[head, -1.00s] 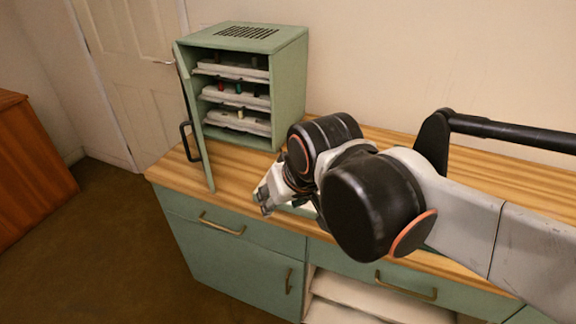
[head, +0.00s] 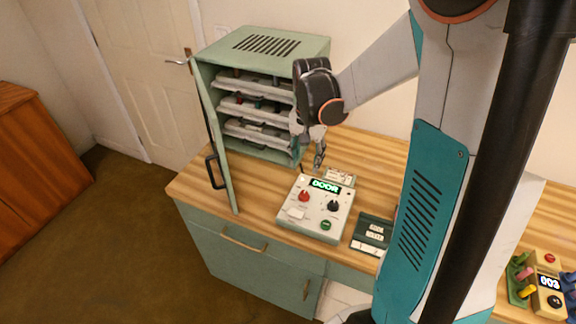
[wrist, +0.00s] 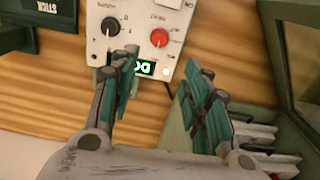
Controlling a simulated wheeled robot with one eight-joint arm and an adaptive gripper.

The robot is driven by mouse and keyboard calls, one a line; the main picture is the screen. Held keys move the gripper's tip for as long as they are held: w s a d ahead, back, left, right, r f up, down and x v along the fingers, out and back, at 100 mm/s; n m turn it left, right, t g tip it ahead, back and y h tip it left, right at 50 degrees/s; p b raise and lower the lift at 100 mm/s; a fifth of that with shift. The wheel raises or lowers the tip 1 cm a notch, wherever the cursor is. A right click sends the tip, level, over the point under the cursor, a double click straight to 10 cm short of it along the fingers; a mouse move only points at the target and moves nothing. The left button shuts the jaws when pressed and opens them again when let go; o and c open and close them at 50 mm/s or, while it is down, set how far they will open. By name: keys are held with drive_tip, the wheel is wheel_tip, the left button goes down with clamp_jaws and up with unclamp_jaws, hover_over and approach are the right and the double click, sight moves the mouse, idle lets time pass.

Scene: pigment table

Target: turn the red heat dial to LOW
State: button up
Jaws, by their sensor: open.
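The red heat dial (head: 304,196) is on the left of the top face of a pale control box (head: 312,222) on the counter. It also shows in the wrist view (wrist: 159,38), past my fingertips. A black dial (head: 334,206) sits beside it, with a green button (head: 326,225) below. The box's display (head: 325,186) reads DOOR. My gripper (head: 308,160) is open and empty above the back of the box. In the wrist view its two fingers (wrist: 165,88) are spread wide, apart from the dial. The dial's setting is too small to read.
A green cabinet (head: 262,48) with its door (head: 217,150) open holds trays of small items, left of my gripper. A small counter device (head: 548,283) stands far right. Bare counter (head: 255,190) lies left of the box.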

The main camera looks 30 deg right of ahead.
sight(304, 193)
wheel_tip(304, 193, down, 14)
drive_tip(key=b, duration=0.3)
drive_tip(key=shift+b, duration=0.4)
drive_tip(key=shift+r, duration=0.1)
clamp_jaws()
